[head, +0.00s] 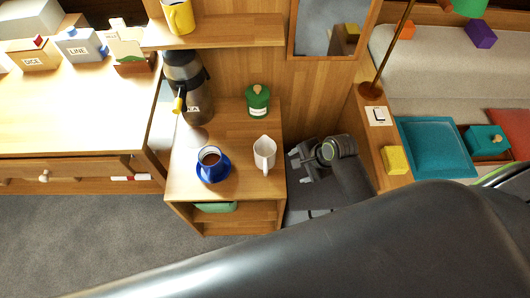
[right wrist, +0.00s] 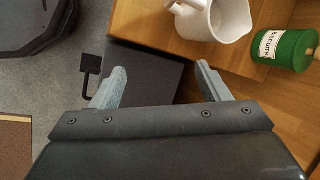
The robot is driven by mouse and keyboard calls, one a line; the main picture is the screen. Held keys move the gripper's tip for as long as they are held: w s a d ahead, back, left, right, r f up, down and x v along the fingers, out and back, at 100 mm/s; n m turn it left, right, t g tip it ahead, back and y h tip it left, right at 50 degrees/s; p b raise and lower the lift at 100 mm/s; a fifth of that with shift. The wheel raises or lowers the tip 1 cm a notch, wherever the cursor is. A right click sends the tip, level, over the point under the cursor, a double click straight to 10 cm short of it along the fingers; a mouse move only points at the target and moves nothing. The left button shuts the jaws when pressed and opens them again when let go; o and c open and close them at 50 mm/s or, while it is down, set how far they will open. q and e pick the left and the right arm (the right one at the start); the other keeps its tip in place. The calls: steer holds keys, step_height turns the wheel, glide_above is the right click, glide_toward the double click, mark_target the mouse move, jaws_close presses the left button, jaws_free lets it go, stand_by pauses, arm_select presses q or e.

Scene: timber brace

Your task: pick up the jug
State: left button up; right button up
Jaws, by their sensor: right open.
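The white jug (head: 264,153) stands upright near the right edge of the small wooden cabinet top, with its handle toward the front. In the right wrist view the jug (right wrist: 228,18) is at the top, cut off by the frame, beyond the right finger. My right gripper (head: 297,166) is just right of the jug and the cabinet edge, open and empty, not touching the jug. In the right wrist view its two fingers (right wrist: 161,72) are spread apart, with nothing between them. My left gripper is not in view.
A blue mug (head: 209,157) of dark drink on a saucer stands left of the jug. A green biscuit jar (head: 257,101) stands behind it, and a steel flask (head: 186,84) at the back left. A wooden shelf (head: 225,31) overhangs the back. A yellow block (head: 395,160) lies at right.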

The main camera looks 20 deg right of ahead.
steer(key=m+y, duration=0.1)
steer(key=m, duration=0.1)
glide_toward(267, 165)
steer(key=d+v, duration=0.1)
steer(key=v, duration=0.5)
steer(key=x, duration=1.6)
steer(key=shift+a+f, duration=0.2)
steer(key=shift+a, duration=0.3)
steer(key=shift+c, duration=0.3)
steer(key=shift+w, duration=0.1)
steer(key=c, duration=1.3)
steer(key=shift+o, duration=0.2)
steer(key=shift+r, duration=0.1)
step_height(267, 165, up, 10)
steer(key=shift+p, duration=0.4)
